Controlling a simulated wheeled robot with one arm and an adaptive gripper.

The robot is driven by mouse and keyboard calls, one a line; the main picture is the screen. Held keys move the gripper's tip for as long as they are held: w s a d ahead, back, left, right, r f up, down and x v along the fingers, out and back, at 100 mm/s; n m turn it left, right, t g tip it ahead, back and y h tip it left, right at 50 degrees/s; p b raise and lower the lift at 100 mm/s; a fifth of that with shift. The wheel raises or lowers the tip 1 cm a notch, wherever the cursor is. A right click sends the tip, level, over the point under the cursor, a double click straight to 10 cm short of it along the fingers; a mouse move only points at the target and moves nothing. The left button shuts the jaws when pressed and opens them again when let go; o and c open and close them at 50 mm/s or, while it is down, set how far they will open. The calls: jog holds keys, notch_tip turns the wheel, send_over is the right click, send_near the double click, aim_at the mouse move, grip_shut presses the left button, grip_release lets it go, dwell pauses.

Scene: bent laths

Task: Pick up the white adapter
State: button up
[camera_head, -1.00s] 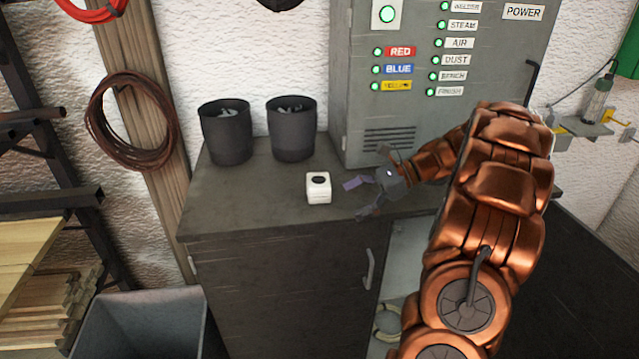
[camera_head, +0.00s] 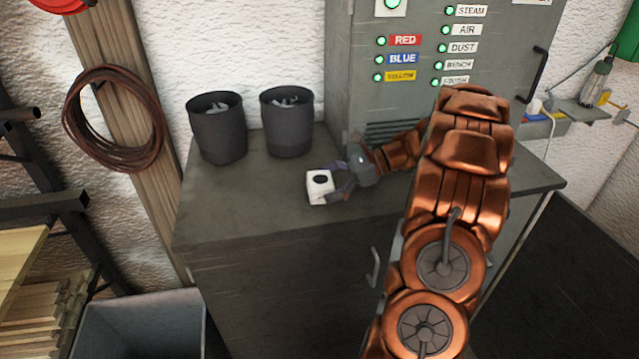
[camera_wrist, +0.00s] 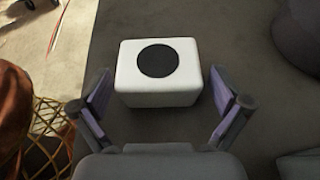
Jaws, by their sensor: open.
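The white adapter (camera_head: 319,188) is a small white block with a black round spot on its top. In the wrist view my gripper (camera_wrist: 165,105) is open, with a gap on both sides of the adapter.
Two dark bins (camera_head: 217,128) (camera_head: 288,122) stand behind the adapter against the wall. A grey panel box (camera_head: 400,70) with green lights stands behind my arm. A grey tub (camera_head: 140,325) is on the floor at lower left. The cabinet top left of the adapter is clear.

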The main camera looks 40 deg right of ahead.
aim_at(315, 189)
jog(key=shift+p+x, duration=0.3)
jog(key=shift+x, duration=1.25)
jog(key=shift+s, duration=0.1)
jog(key=c, duration=1.2)
